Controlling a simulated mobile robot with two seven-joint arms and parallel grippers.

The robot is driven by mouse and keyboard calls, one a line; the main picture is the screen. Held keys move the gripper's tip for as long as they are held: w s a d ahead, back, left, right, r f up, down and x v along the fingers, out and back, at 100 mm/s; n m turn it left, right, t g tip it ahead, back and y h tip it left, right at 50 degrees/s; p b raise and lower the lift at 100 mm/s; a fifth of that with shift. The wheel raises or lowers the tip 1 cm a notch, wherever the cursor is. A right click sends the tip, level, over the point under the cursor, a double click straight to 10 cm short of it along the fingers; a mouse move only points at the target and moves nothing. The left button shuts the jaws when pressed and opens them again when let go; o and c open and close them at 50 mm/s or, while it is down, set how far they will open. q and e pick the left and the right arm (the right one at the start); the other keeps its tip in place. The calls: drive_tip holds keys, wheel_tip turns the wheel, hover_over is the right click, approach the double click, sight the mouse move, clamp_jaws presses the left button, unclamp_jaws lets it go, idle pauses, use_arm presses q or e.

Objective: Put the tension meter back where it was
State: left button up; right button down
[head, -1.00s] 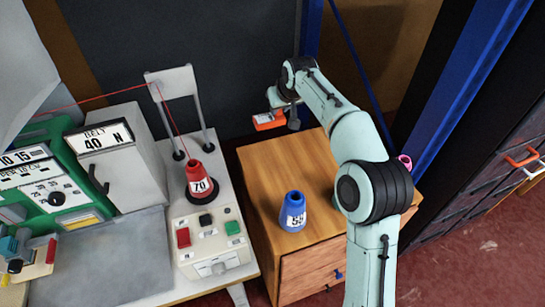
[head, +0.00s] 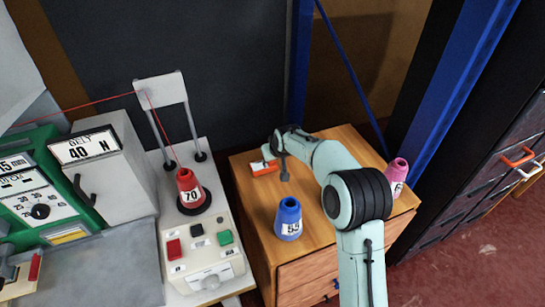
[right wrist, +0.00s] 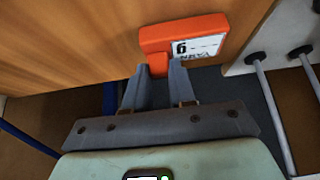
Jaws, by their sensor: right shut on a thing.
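The tension meter is a small orange block (head: 263,168) with a white label. It is at or just above the back left part of the wooden cabinet top (head: 250,195); I cannot tell whether it touches the wood. My right gripper (head: 267,153) is shut on it. In the right wrist view the fingers (right wrist: 158,72) close on a narrow orange part of the meter (right wrist: 183,35), and its printed white label faces the camera. My left gripper is not in view.
A blue cone marked 55 (head: 289,222) stands on the cabinet's front left, and a pink cone (head: 397,172) at its right edge. A red cone marked 70 (head: 190,190) stands on the machine bench to the left. The cabinet top between the meter and blue cone is clear.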

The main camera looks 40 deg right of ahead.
drive_tip(key=shift+f, duration=0.1)
drive_tip(key=c, duration=0.9)
unclamp_jaws()
drive_tip(key=shift+c, duration=0.2)
drive_tip(key=shift+r, duration=0.25)
drive_tip(key=v, duration=1.1)
drive_tip(key=shift+s+r, duration=0.2)
drive_tip(key=shift+r, duration=0.1)
drive_tip(key=shift+a, duration=0.1)
